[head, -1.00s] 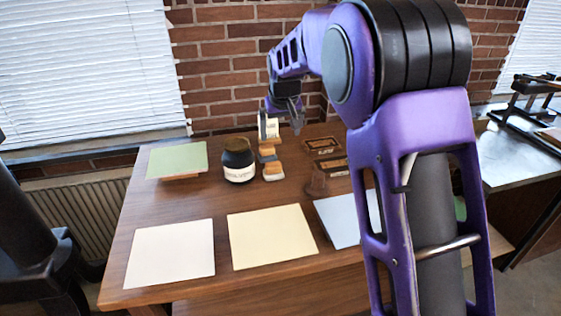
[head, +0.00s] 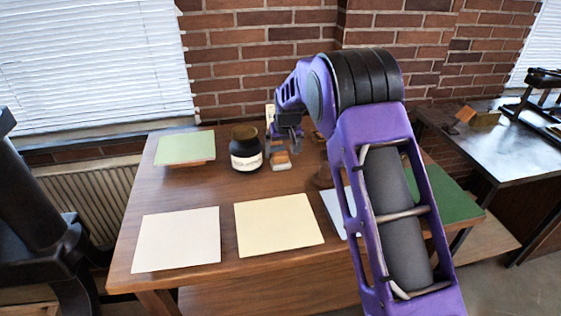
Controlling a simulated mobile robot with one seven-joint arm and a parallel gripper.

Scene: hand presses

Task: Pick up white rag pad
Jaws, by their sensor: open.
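My gripper (head: 284,143) hangs low over the back middle of the wooden table, and its jaws are open. A small pale piece (head: 270,114), possibly the white rag pad, shows just behind and left of the gripper, partly covered by it. I cannot tell whether it touches the jaws. A small block (head: 280,161) with grey and orange-brown parts and a pale front end lies on the table just below the gripper in the picture.
A dark jar (head: 246,150) with a white label stands close left of the gripper. A green sheet (head: 185,148) lies on a raised support at the back left. White (head: 178,240), cream (head: 279,225) and pale blue (head: 335,208) sheets lie along the front of the table (head: 140,200).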

